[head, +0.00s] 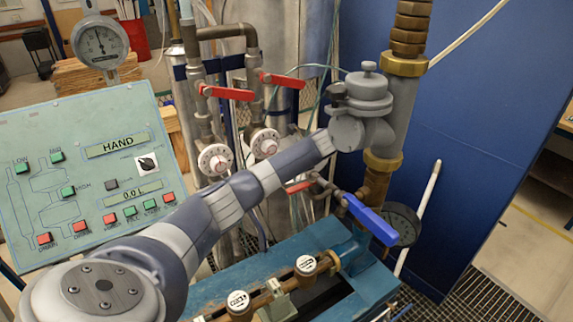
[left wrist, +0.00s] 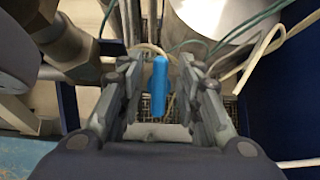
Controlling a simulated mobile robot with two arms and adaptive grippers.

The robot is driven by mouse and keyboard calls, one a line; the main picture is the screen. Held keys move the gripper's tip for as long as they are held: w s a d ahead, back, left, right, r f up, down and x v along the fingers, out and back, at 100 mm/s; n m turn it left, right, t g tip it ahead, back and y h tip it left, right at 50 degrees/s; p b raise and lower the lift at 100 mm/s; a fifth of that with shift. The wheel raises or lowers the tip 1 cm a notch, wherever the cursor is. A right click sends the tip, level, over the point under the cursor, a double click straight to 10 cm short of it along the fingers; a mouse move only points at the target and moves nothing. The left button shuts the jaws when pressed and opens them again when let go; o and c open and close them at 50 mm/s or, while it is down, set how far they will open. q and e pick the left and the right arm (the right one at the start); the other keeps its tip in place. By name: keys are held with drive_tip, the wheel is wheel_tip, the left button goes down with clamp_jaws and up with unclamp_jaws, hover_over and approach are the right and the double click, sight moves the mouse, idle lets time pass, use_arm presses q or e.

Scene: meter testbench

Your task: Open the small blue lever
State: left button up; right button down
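In the left wrist view a small bright blue lever (left wrist: 158,88) points toward the camera, between the two fingers of my left gripper (left wrist: 160,80). The gripper is open, with a visible gap on each side of the lever. How deep the lever sits between the fingers is hard to tell. In the head view my left arm reaches in from the lower left, and its gripper is hidden behind the grey fitting. A larger-looking blue lever (head: 370,218) shows below, beside a dark gauge; I cannot tell if it is the same one. My right gripper is not in view.
A grey meter body (head: 403,105) with brass fittings stands close to my arm's far end. Red levers (head: 228,92) sit on the pipes behind. A control panel (head: 95,185) is at left and a blue bench (head: 345,290) below. Hoses and a metal cylinder (left wrist: 215,15) lie beyond the fingers.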

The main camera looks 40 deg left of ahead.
use_arm(q)
clamp_jaws()
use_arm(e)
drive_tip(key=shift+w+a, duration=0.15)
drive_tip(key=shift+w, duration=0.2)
